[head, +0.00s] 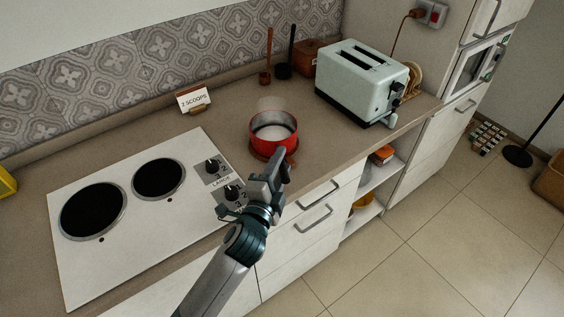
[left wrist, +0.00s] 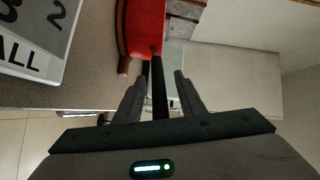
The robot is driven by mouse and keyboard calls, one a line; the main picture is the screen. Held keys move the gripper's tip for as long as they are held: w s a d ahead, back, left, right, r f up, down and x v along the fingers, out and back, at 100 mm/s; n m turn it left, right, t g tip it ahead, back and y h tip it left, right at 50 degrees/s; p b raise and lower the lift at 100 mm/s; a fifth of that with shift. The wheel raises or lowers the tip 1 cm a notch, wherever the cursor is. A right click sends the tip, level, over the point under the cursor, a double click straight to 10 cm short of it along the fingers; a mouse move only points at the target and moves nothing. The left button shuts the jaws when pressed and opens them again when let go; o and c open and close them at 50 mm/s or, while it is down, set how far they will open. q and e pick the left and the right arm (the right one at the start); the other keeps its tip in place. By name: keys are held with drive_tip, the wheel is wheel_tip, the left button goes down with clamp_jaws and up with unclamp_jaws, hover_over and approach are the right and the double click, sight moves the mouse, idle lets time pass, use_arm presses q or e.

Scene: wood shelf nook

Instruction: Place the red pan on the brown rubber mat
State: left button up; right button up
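The red pan (head: 273,141) is upright on the counter, right of the stove, with a pale inside. The brown rubber mat (head: 256,153) shows as a rim under the pan's near side; the pan covers the rest. I cannot tell whether the pan rests fully on it. In the left wrist view the pan (left wrist: 147,27) is at the top, with the mat's brown edge (left wrist: 122,28) beside it. My left gripper (head: 276,170) is at the pan's near side. Its fingers (left wrist: 160,82) stand apart on both sides of the dark handle (left wrist: 158,95), with a gap visible. My right gripper is out of view.
The white stove (head: 122,243) with two black plates and knobs lies left. A mint toaster (head: 362,82) stands right. Behind are a "2 SCOOPS" card (head: 193,98), two upright utensils (head: 284,70) and a brown box (head: 304,58). The counter's front edge runs close below the gripper.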

use_arm(q)
drive_tip(key=b+v, duration=0.2)
drive_tip(key=v, duration=0.9)
idle(0.3)
